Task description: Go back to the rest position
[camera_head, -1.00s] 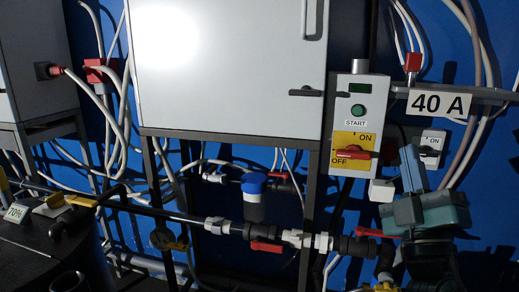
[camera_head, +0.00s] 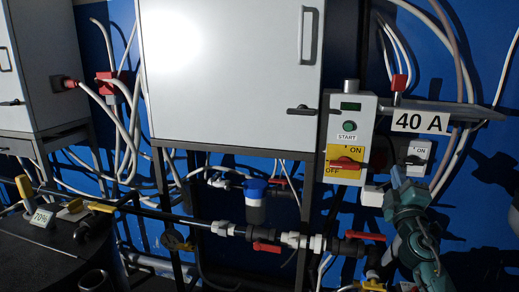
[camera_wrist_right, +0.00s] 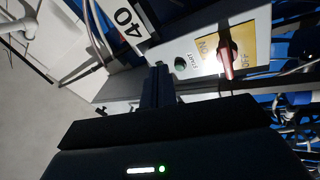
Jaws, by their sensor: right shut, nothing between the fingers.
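My right arm comes in from the lower right of the head view, teal and grey. Its right gripper (camera_head: 398,177) is shut and empty, in front of the wall just right of the control box. In the right wrist view the dark closed fingers (camera_wrist_right: 158,86) point toward the control box. The box (camera_head: 349,110) has a green START button (camera_head: 349,126) and a yellow ON/OFF plate with a red rotary handle (camera_head: 346,163). The gripper is apart from the handle. My left gripper is not in view.
A grey cabinet (camera_head: 232,75) stands left of the box. A 40 A sign (camera_head: 420,122) and a small ON switch (camera_head: 418,153) are at right. Pipes with red-handled valves (camera_head: 266,247) run below.

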